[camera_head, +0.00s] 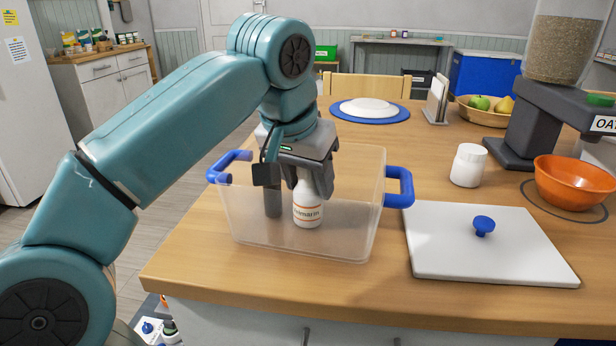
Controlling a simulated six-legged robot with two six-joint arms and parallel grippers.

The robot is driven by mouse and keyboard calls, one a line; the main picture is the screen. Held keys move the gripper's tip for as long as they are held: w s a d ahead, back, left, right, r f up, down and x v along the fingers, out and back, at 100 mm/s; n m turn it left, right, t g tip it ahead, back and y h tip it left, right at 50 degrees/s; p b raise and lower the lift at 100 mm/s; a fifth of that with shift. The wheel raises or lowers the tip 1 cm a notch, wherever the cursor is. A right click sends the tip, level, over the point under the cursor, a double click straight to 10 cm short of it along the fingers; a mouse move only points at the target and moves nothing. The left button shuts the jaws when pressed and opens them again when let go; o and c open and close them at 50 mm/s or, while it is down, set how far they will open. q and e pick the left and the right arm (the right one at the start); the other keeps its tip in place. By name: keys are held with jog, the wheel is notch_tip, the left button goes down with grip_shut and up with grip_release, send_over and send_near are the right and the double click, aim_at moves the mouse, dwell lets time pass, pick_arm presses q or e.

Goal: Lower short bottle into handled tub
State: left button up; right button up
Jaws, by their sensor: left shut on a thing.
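A clear tub (345,238) with blue handles stands near the front of the wooden table. My left gripper (290,190) reaches down into the tub from above. It is shut on a short white bottle (308,212) with a printed label. The bottle is upright and shows inside the tub's walls, near the front side. The gripper hides the bottle's top. I cannot tell whether the bottle's base touches the tub's floor. My right gripper is not in view.
A white lid (450,250) with a blue knob lies right of the tub. A white jar (468,165), an orange bowl (575,185) and a grain dispenser (520,130) stand further right. A white plate on a blue mat (345,116) lies behind the tub.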

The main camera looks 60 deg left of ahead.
pick_arm(q)
jog(key=o, duration=1.2)
jog(key=p+v, duration=0.9)
jog(key=v, duration=0.7)
jog(key=shift+r, duration=0.2)
